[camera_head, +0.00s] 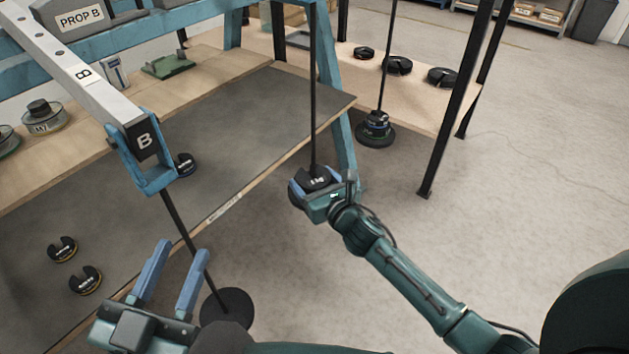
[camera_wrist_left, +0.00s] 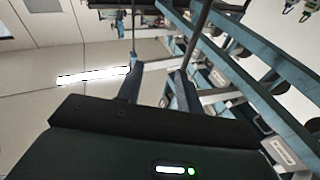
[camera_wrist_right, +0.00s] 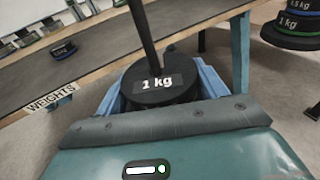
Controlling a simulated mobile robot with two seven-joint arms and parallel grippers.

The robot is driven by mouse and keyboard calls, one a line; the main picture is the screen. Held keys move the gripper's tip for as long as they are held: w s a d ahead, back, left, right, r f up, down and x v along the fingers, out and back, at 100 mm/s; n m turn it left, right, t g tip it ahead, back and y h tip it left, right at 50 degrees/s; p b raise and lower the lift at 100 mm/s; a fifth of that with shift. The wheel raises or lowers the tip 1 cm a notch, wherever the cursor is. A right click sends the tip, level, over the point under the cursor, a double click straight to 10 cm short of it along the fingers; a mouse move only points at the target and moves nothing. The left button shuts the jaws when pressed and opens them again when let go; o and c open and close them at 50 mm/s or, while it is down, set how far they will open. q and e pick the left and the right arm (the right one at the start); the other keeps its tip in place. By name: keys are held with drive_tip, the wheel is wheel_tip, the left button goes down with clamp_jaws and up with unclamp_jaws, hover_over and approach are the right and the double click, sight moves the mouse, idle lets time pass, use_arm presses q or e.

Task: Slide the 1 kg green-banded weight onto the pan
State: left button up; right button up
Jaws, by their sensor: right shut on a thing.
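A black slotted weight marked "1 kg" (camera_head: 318,178) is in my right gripper (camera_head: 322,193). It also shows between the blue fingers in the right wrist view (camera_wrist_right: 160,82); its green band is not visible. A thin black rod (camera_head: 313,90) comes down to the weight, at its far side in the right wrist view; whether it is inside the slot, I cannot tell. Any pan under this rod is hidden. My left gripper (camera_head: 172,278) is open and empty beside the rod of lever B. That rod ends in an empty black pan (camera_head: 226,308).
A rod further back carries stacked weights (camera_head: 375,130) with blue and green bands. The bench (camera_head: 250,125) at left holds several loose slotted weights. Lever B (camera_head: 85,75) and a blue frame leg (camera_head: 340,130) stand close. Open floor lies right.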

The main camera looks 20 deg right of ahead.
drive_tip(key=shift+f, duration=0.15)
idle(0.4)
drive_tip(key=o, duration=1.6)
drive_tip(key=shift+f, duration=0.1)
drive_tip(key=shift+c, duration=0.2)
drive_tip(key=shift+f, duration=0.3)
drive_tip(key=shift+r, duration=0.1)
drive_tip(key=shift+s, duration=0.15)
